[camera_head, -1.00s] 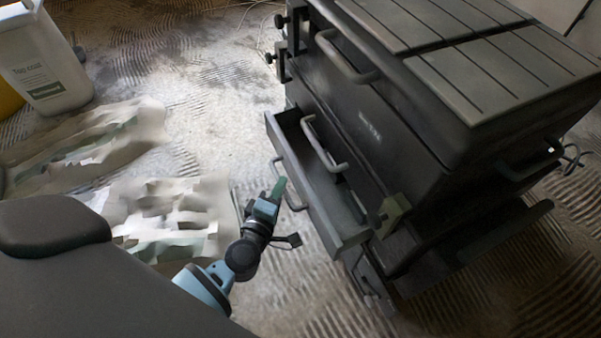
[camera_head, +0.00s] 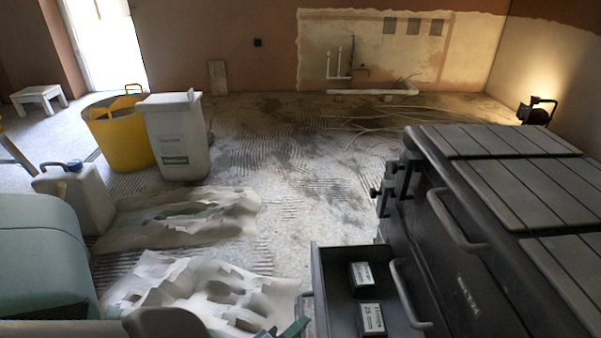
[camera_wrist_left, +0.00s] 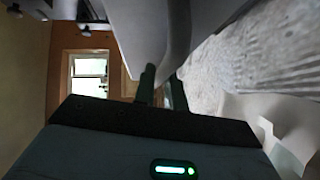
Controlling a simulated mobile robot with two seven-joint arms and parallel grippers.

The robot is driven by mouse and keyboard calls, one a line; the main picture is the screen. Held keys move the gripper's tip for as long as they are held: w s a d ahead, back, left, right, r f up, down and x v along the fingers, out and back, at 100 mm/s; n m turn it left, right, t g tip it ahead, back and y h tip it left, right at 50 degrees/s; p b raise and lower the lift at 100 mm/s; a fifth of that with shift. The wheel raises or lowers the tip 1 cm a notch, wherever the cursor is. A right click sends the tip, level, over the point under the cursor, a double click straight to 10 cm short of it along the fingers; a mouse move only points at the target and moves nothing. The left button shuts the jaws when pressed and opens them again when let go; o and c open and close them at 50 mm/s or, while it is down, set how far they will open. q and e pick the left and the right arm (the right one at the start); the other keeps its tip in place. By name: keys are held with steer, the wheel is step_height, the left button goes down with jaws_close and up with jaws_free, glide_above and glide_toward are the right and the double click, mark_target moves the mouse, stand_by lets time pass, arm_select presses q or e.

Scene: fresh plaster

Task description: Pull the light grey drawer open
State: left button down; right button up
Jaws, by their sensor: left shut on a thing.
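The grey drawer (camera_head: 319,290) stands pulled out from the dark cabinet (camera_head: 465,270) at the bottom centre of the head view. Its front faces left and its inside shows. Part of its handle (camera_head: 301,300) shows at the bottom edge. My left gripper (camera_head: 296,327) is at that handle, mostly cut off by the frame. In the left wrist view my left gripper's dark green fingers (camera_wrist_left: 161,88) are shut on the grey bar handle (camera_wrist_left: 178,38), beside the light grey drawer front (camera_wrist_left: 138,28). My right gripper is not in view.
Two dark boxes with white labels (camera_head: 362,275) (camera_head: 371,318) lie in the drawer. Crumpled sheets (camera_head: 190,290) cover the floor to the left. A jerrycan (camera_head: 78,195), a white bin (camera_head: 176,140) and a yellow tub (camera_head: 120,140) stand beyond. The floor at the centre is clear.

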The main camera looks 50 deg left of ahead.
arm_select(q)
steer(key=c, duration=1.5)
jaws_free()
steer(key=shift+o, duration=0.2)
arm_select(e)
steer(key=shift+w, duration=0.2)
arm_select(q)
steer(key=s+d+r+p, duration=0.1)
steer(key=s, duration=0.6)
steer(key=shift+s, duration=0.35)
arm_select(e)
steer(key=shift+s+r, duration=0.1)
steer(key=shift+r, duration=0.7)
